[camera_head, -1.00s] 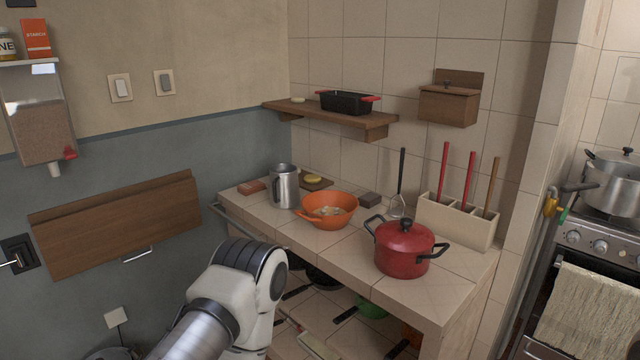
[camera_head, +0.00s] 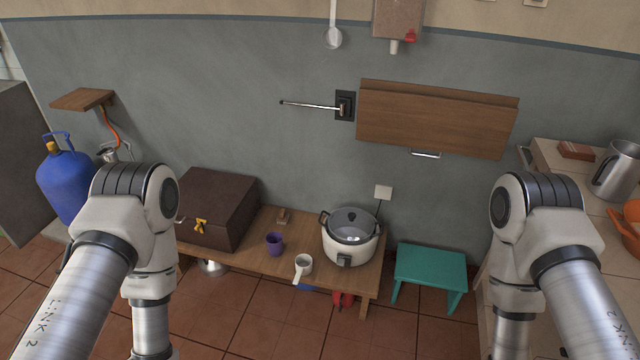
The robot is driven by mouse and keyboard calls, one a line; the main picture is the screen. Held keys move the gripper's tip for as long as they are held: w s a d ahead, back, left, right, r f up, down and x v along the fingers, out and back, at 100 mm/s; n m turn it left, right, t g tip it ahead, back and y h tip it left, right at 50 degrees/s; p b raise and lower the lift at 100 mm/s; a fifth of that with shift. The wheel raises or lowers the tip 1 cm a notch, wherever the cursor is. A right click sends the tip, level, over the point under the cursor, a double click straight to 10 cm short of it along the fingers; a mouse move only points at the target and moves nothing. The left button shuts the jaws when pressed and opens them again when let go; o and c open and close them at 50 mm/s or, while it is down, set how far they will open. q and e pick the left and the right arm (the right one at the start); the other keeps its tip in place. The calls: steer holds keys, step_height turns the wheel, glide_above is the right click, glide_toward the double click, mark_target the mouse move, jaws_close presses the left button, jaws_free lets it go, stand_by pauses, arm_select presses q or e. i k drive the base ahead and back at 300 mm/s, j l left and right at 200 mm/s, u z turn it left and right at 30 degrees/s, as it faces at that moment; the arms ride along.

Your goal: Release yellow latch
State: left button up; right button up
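A yellow latch (camera_head: 201,226) is on the front face of a dark brown box (camera_head: 208,205). The box sits at the left end of a low wooden bench (camera_head: 265,224) against the grey wall. My two arms show at the left and right of the head view, bent downward. Both grippers are outside the picture. My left arm partly covers the floor and area in front of the box's left side. The latch itself is small, and its exact position is hard to make out.
A blue gas cylinder (camera_head: 65,181) stands at left. Tiled floor lies in front.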

mark_target(199, 226)
steer(key=l+u, duration=0.35)
steer(key=k+l+u, duration=0.1)
steer(key=u, duration=0.3)
steer(key=k+l+u, duration=0.1)
steer(key=u, duration=0.25)
steer(key=i+u, duration=0.25)
steer(key=i, duration=0.35)
steer(key=i+u, duration=0.25)
steer(key=i, duration=0.3)
steer(key=i+l+u, duration=0.25)
steer(key=i, duration=0.35)
